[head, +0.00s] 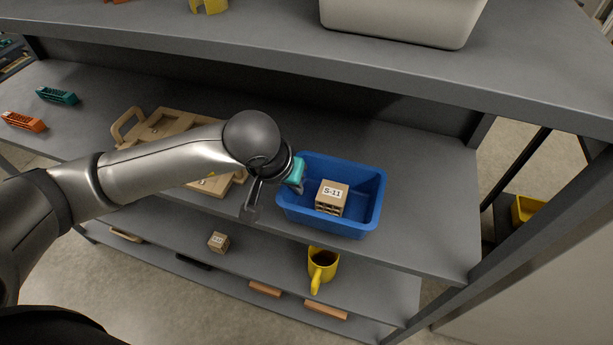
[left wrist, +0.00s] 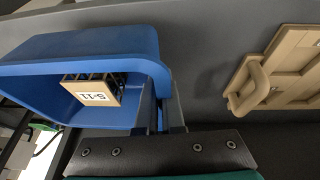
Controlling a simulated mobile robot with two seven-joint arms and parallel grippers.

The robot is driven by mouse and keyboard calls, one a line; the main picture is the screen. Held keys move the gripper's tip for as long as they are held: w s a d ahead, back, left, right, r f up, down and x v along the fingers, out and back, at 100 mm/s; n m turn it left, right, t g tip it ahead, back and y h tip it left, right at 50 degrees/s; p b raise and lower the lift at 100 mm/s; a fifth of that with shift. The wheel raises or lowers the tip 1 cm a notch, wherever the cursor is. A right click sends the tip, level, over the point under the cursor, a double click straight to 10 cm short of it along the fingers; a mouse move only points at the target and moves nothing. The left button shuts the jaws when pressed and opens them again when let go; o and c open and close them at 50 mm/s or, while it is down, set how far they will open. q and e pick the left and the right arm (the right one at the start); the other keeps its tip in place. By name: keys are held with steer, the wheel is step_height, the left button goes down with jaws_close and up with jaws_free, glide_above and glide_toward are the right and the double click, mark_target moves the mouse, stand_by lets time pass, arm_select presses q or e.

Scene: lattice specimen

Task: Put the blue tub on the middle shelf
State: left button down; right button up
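The blue tub (head: 362,220) is at the right front part of the middle shelf (head: 425,205), close to its front edge. I cannot tell whether its base touches the shelf. A tan lattice block (head: 332,198) labelled S-11 sits inside the tub. My left gripper (head: 293,186) is at the tub's left wall. In the left wrist view, the fingers (left wrist: 161,112) stand on either side of the wall of the tub (left wrist: 90,45), closed on it. In the head view the fingertips are mostly hidden by the hand. My right gripper is in neither view.
A wooden tray (head: 165,124) with a handle lies left of the tub. Orange (head: 24,121) and teal (head: 57,95) racks are farther left. The upper shelf holds a pale bin (head: 400,20). The lower shelf holds a yellow mug (head: 322,266) and a small block (head: 218,241).

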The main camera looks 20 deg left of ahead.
mark_target(307, 179)
arm_select(q)
steer(key=w, duration=0.2)
steer(key=w+d, duration=0.1)
steer(key=w, duration=0.2)
steer(key=shift+d, duration=0.15)
steer(key=shift+f, duration=1.75)
steer(key=shift+f, duration=0.15)
steer(key=c, duration=1)
jaws_free()
steer(key=shift+s, duration=0.1)
steer(key=shift+c, duration=0.2)
steer(key=shift+r, duration=0.3)
steer(key=shift+p+v, duration=0.4)
steer(key=shift+v, duration=3.2)
